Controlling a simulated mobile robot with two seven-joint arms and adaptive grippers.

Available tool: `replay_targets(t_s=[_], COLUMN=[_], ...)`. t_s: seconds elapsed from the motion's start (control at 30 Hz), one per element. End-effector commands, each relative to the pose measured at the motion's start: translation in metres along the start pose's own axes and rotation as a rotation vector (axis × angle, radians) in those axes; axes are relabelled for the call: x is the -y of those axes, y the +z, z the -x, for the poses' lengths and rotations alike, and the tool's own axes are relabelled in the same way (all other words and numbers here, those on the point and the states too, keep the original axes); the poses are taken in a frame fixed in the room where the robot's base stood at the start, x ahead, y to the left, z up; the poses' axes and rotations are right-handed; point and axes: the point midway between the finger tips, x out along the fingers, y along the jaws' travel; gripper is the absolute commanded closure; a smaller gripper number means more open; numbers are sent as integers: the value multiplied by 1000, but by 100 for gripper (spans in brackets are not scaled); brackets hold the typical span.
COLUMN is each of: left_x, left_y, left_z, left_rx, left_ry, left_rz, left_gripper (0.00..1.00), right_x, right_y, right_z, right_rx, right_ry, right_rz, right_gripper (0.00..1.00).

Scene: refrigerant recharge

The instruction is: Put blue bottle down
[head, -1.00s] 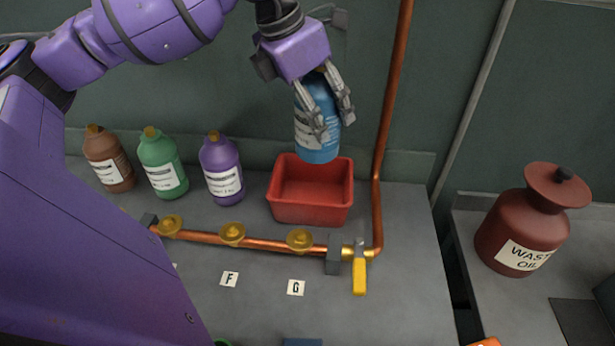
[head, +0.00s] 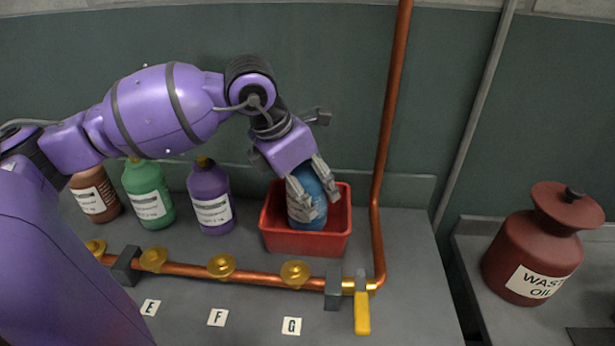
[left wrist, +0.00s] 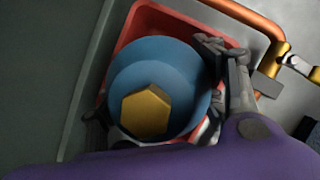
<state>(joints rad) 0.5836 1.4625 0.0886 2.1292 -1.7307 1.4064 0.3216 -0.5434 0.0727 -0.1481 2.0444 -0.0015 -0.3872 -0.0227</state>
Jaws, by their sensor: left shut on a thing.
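The blue bottle (head: 303,205) is upright inside the red bin (head: 304,244) in the head view, its lower part hidden by the bin's front wall. My left gripper (head: 312,200) is shut on it, with fingers on both sides of its body. In the left wrist view the blue bottle (left wrist: 165,68) shows from above with its brass hexagonal cap, and the red bin (left wrist: 150,18) surrounds it. I cannot tell whether its base touches the bin floor. My right gripper is not in view.
Brown (head: 96,195), green (head: 147,193) and purple (head: 210,197) bottles stand left of the bin. A copper pipe with brass valves (head: 221,265) and a yellow-handled valve (head: 362,312) runs in front. A waste oil jug (head: 535,250) stands at right.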

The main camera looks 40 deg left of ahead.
Motion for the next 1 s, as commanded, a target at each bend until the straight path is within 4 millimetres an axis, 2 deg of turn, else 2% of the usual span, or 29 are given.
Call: replay_targets(t_s=[0.2,0.6,0.63,0.7,1.0], left_x=[0,0,0,0,0], left_y=[-8,-10,-12,-12,-12], left_z=[-22,-27,-29,-28,-27], left_rx=[5,4,-2,-2,-1], left_ry=[0,1,-1,-1,-1], left_rz=[-1,-1,0,0,0], left_gripper=[99,99,34,28,28], right_x=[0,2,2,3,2], right_y=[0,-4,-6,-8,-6], right_z=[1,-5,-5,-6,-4], right_rx=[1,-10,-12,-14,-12], right_ry=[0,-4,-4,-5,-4], right_rz=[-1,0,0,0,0], right_gripper=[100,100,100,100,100])
